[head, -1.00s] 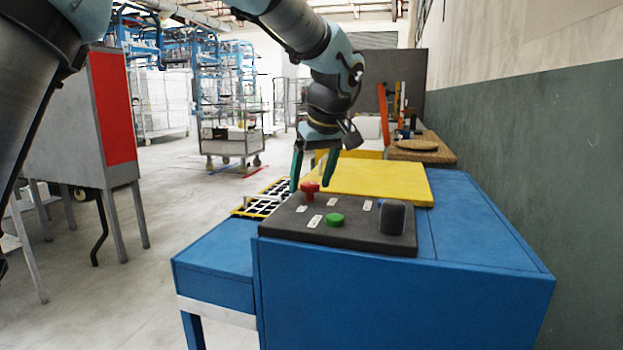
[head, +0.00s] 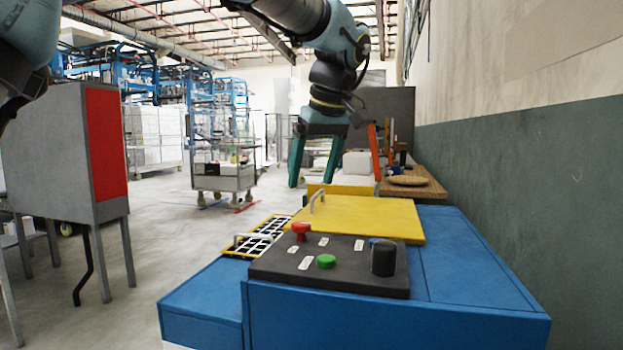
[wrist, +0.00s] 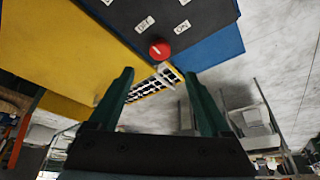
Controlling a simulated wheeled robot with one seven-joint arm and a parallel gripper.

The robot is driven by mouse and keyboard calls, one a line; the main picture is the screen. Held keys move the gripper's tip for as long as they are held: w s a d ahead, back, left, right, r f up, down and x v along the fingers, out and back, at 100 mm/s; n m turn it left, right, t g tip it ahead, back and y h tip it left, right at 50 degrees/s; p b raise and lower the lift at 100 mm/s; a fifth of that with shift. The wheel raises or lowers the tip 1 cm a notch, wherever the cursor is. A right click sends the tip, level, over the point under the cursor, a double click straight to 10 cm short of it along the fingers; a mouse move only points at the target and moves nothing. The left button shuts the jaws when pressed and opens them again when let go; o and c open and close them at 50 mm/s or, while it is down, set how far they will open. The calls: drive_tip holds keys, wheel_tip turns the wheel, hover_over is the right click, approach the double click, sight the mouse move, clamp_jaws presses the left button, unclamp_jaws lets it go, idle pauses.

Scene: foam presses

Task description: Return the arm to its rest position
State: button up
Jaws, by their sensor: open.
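My gripper (head: 313,162) hangs in the head view above the far side of the blue press, its two green fingers apart and empty. Below it is the yellow lid (head: 362,217) with a pale handle. The dark control panel (head: 340,272) is nearer, with a red button (head: 301,230), a green button (head: 326,261) and a black knob (head: 383,257). In the wrist view, the open fingers (wrist: 160,95) frame the red button (wrist: 160,50) from a distance and touch nothing.
The blue press body (head: 400,325) fills the foreground. A wall (head: 530,180) stands close on the right. A grey cabinet with a red panel (head: 106,142) stands at left. A wheeled cart (head: 223,177) is farther back. Open floor lies between cabinet and press.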

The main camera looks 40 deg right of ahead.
idle(0.4)
drive_tip(key=w+a+f+g+y+p, duration=0.1)
drive_tip(key=w+a+f+p, duration=0.25)
drive_tip(key=w+a, duration=0.55)
drive_tip(key=w+a+f+g+p, duration=0.15)
drive_tip(key=w+a+f, duration=0.4)
drive_tip(key=a, duration=0.65)
drive_tip(key=s+a+f+p, duration=0.2)
drive_tip(key=a, duration=0.7)
drive_tip(key=s+a+f+p, duration=0.1)
drive_tip(key=s+a+f, duration=0.1)
drive_tip(key=a, duration=0.7)
drive_tip(key=s+a+f+n+p, duration=0.1)
drive_tip(key=s+a+f+p, duration=0.1)
drive_tip(key=a, duration=0.7)
drive_tip(key=shift+f+p, duration=0.35)
drive_tip(key=shift+f, duration=0.2)
drive_tip(key=shift+s, duration=0.1)
